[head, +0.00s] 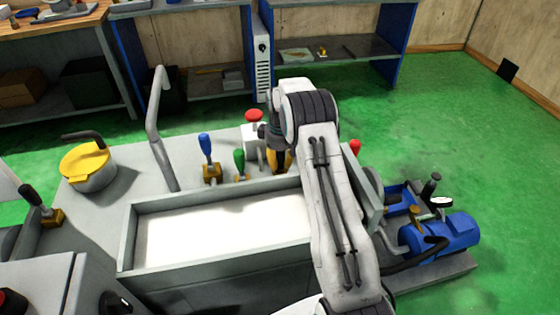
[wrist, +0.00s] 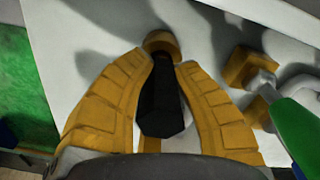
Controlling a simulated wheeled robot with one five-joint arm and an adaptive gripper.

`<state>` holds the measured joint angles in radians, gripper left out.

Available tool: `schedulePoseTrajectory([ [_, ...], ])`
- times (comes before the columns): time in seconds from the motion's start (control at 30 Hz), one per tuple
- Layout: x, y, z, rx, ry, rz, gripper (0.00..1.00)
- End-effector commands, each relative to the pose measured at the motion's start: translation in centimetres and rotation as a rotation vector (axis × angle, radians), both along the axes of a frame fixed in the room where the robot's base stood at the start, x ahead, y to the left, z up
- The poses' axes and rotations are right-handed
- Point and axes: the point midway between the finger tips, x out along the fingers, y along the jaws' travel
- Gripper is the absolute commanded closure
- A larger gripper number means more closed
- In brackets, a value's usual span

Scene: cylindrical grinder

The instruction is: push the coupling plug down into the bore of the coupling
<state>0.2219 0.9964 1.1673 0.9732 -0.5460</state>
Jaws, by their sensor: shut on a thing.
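My gripper (wrist: 166,68) has yellow ribbed fingers, shut on a black six-sided plug (wrist: 163,110) in the wrist view. The plug's near end faces the camera; its far end meets or overlaps a round brass-yellow piece (wrist: 161,42), apparently the coupling, just beyond the fingertips. The bore is hidden, and I cannot tell whether the plug is in it. In the head view my gripper (head: 280,163) points down behind the white-filled tray, its yellow fingers partly hidden by my arm. The plug and coupling cannot be made out there.
A green-handled lever (head: 239,163) stands close left of my gripper, also in the wrist view (wrist: 304,127). A blue-handled lever (head: 206,150) and a bent grey pipe (head: 155,125) are further left. A red-topped box (head: 253,125) stands behind. The tray (head: 128,235) lies in front.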

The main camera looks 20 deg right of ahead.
Motion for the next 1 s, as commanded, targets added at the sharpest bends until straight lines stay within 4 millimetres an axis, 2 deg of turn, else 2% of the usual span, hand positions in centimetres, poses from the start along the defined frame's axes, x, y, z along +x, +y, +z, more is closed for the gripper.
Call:
schedulePoseTrajectory([
  [0.43,0.0,0.0,-1.0,0.0,0.0,0.0,1.0],
  [0.47,0.0,0.0,-0.98,0.0,0.0,0.0,0.72],
  [0.5,-0.01,0.0,-0.95,0.0,0.0,0.0,0.69],
  [0.73,-0.01,0.01,-0.95,0.0,0.0,0.0,0.49],
  [1.0,-0.02,0.0,-0.86,0.0,0.0,0.0,0.49],
])
